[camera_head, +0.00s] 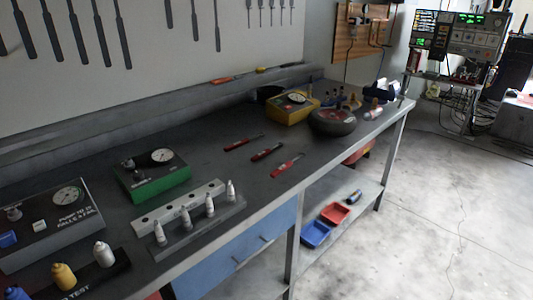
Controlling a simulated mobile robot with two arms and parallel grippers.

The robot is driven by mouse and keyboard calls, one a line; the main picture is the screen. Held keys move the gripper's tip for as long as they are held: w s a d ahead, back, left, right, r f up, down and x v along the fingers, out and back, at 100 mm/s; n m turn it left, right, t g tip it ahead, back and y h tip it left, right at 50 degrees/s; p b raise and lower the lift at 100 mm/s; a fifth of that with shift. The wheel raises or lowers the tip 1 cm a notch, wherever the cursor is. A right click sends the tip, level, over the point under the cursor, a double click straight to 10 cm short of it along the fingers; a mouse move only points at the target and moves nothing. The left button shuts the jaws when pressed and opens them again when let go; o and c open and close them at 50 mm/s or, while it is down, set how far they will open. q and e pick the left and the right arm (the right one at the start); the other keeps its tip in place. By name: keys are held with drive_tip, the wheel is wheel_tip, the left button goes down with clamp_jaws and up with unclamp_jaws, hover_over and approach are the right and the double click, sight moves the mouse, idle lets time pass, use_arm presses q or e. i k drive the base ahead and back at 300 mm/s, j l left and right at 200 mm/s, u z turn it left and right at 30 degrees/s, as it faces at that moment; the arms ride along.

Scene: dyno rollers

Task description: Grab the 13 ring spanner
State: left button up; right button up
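Several long dark tools, possibly spanners, hang on the white wall panel (190,60) at the upper left; one of them is a long tool (101,32). Their upper ends are cut off by the top of the picture. I see no readable size mark, so I cannot tell which is the 13 ring spanner. Three red-handled tools lie apart on the dark workbench (215,165): one at the back (243,142), one in the middle (267,152) and one at the front (288,165). Their type is too small to tell. Neither of my grippers is in view.
On the bench stand a green gauge box (155,183), a grey gauge box (48,230), a nozzle rack (200,228), a yellow gauge box (293,107) and a dark round object (332,121). A blue drawer (240,255) is below. The floor (430,210) at right is clear.

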sight(258, 157)
drive_tip(key=i+l+z, duration=0.1)
drive_tip(key=i+l, duration=0.15)
drive_tip(key=i, duration=0.15)
drive_tip(key=i+l+z, duration=0.15)
drive_tip(key=i, duration=0.25)
drive_tip(key=l, duration=0.1)
